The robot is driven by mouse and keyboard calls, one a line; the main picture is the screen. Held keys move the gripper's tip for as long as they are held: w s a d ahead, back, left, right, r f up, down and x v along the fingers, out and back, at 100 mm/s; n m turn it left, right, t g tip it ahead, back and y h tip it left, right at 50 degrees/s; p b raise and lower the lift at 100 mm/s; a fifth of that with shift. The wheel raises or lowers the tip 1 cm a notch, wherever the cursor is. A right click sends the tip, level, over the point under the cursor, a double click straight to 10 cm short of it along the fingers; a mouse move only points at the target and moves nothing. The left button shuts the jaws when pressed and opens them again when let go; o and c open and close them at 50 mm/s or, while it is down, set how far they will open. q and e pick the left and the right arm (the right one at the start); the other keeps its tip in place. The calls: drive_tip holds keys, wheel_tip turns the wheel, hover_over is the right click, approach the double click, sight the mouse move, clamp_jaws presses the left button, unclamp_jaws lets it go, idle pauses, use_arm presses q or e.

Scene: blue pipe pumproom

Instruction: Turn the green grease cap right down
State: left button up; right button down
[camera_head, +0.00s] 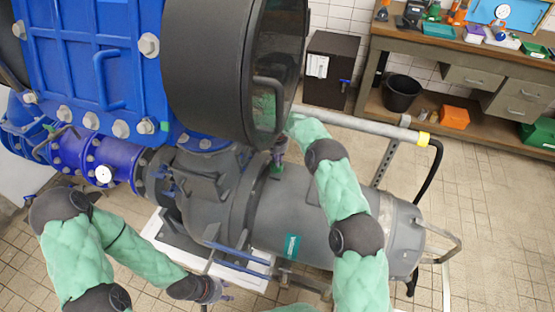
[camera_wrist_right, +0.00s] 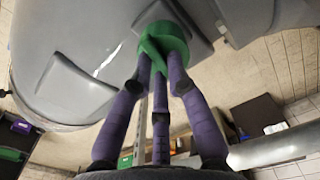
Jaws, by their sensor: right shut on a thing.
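The green grease cap (camera_wrist_right: 165,38) sits on the grey pump housing (camera_wrist_right: 75,45) in the right wrist view. My right gripper (camera_wrist_right: 160,75) has its purple fingers closed around the cap. In the head view the cap (camera_head: 277,171) is a small green spot on top of the grey pump, partly hidden under my right gripper (camera_head: 278,158). My left gripper (camera_head: 222,291) is low in the head view, beside the pump's front and away from the cap. Its fingers are too small to tell open from shut.
A large black round flange (camera_head: 215,75) and blue housing (camera_head: 80,60) rise behind the cap. A workbench (camera_head: 470,55) stands at the back right. Tiled floor lies open at right.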

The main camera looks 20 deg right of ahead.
drive_tip(key=shift+m, duration=0.8)
drive_tip(key=c, duration=1.2)
unclamp_jaws()
wheel_tip(320, 180, up, 12)
